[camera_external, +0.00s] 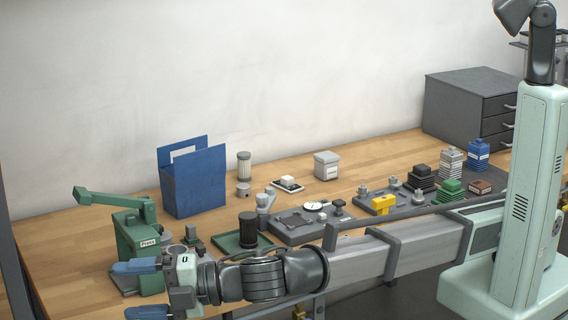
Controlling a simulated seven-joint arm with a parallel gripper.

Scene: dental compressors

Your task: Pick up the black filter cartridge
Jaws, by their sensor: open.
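A black cylinder (248,230), which looks like the black filter cartridge, stands upright on a green tray (225,240) at the front middle of the bench. My arm passes in front of the tray and hides its near part. My gripper (141,290) is at the lower left, pointing left, with its two blue fingers spread apart and nothing seen between them. It is left of the black cylinder and well apart from it.
A green press (138,240) stands close behind my gripper. A grey fixture plate (290,232) lies right of the tray. Bare wood shows at the back middle.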

